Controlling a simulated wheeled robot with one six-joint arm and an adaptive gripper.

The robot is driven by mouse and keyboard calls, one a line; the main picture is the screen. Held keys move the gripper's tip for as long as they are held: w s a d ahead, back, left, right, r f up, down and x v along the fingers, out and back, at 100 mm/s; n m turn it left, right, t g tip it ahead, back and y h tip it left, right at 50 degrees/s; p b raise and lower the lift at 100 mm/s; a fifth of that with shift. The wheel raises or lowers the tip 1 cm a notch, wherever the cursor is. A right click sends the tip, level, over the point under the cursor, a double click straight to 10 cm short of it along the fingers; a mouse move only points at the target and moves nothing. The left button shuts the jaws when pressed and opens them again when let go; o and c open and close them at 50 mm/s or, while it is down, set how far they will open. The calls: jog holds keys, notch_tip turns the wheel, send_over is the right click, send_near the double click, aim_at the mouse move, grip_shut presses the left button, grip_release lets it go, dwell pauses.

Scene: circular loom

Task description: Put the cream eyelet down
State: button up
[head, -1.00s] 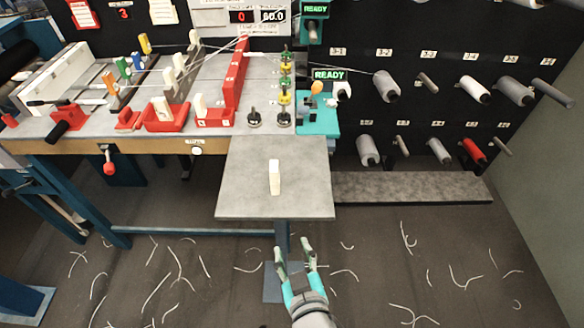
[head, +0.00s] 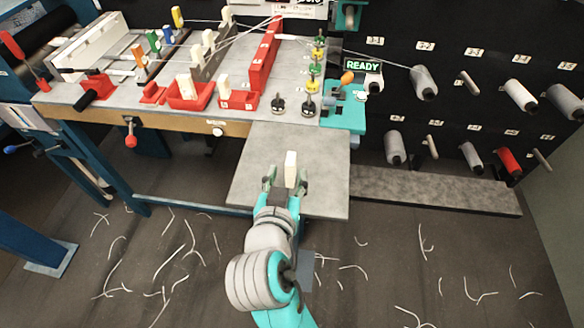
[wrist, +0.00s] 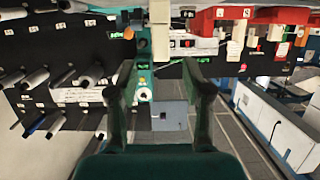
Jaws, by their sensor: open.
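The cream eyelet (head: 291,168) is a small pale upright block standing on the grey shelf (head: 250,190) in front of the bench, near the shelf's middle. My gripper (head: 285,181) is open at the eyelet's near side, over the shelf's front part. Its fingers are spread, and the eyelet shows closer to the right finger. I cannot tell whether either finger touches it. In the wrist view the open fingers (wrist: 160,80) have nothing between them close up; a cream block at the top centre (wrist: 160,40) looks like the eyelet.
The bench behind holds red trays (head: 188,97) with cream blocks, a tall red block (head: 264,58) and black-based pegs (head: 309,106). A teal device (head: 345,110) stands right of them. Spools (head: 425,82) line the dark wall. Strands lie on the floor.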

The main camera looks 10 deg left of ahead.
aim_at(289, 167)
jog(key=shift+x, duration=3.15)
jog(key=shift+f, duration=0.15)
grip_shut()
